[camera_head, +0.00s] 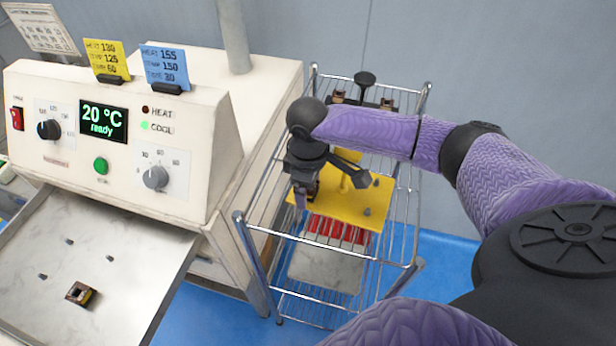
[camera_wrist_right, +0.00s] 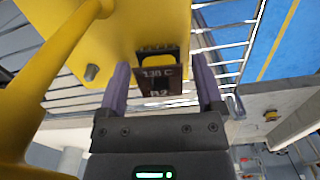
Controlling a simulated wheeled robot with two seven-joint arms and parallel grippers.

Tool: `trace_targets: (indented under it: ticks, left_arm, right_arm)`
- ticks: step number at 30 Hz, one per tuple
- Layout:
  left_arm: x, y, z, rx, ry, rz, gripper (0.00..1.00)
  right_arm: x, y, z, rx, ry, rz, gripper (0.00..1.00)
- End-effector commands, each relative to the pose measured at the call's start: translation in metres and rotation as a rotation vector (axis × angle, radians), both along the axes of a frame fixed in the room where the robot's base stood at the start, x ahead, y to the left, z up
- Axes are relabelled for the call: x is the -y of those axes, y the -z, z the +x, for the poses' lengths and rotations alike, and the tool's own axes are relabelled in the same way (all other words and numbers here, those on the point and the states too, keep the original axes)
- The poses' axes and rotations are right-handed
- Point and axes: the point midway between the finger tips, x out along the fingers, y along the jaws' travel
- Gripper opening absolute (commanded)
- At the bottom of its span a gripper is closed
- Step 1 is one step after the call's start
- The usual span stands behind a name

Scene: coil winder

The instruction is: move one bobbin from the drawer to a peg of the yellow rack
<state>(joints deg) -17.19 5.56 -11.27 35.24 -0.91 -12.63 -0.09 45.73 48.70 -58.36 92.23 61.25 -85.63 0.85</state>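The yellow rack (camera_head: 350,208) with short grey pegs lies on a wire shelf; its plate fills the top of the right wrist view (camera_wrist_right: 165,20). My right gripper (camera_head: 304,196) is at the rack's left side, pointing down. Whether the bobbin is on a peg is hidden. Another bobbin (camera_head: 80,293) lies in the open metal drawer (camera_head: 135,275) among small grey pegs. My left gripper is not in view.
The cream machine (camera_head: 120,145), with display "20 °C ready", stands left of the wire cart (camera_head: 262,262). Red items (camera_head: 338,229) and a grey plate (camera_head: 325,268) show below the rack. Dark items (camera_head: 365,80) stand at the cart's back. Blue floor is open on the right.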

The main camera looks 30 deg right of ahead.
Motion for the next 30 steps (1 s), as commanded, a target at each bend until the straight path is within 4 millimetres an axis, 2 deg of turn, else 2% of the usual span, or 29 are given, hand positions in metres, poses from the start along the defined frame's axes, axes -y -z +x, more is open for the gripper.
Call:
trace_targets:
  ticks: [8, 11, 18, 21, 24, 30]
  left_arm:
    - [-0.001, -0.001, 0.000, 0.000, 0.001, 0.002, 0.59]
    - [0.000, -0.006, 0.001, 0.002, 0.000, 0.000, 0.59]
    - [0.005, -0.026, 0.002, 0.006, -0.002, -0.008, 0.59]
    - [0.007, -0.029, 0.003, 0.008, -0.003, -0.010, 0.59]
    - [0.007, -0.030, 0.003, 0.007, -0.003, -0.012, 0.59]
    - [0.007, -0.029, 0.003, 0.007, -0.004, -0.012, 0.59]
  right_arm:
    - [0.000, -0.001, 0.000, 0.000, 0.000, 0.000, 0.96]
    - [0.000, -0.016, 0.000, 0.002, -0.001, 0.001, 0.96]
    - [0.000, -0.078, 0.001, 0.004, -0.001, 0.000, 0.96]
    - [0.000, -0.093, 0.000, 0.002, -0.001, 0.001, 0.96]
    - [0.000, -0.099, 0.000, 0.001, -0.001, 0.000, 0.96]
    - [0.000, -0.099, 0.000, 0.000, 0.000, 0.000, 0.96]
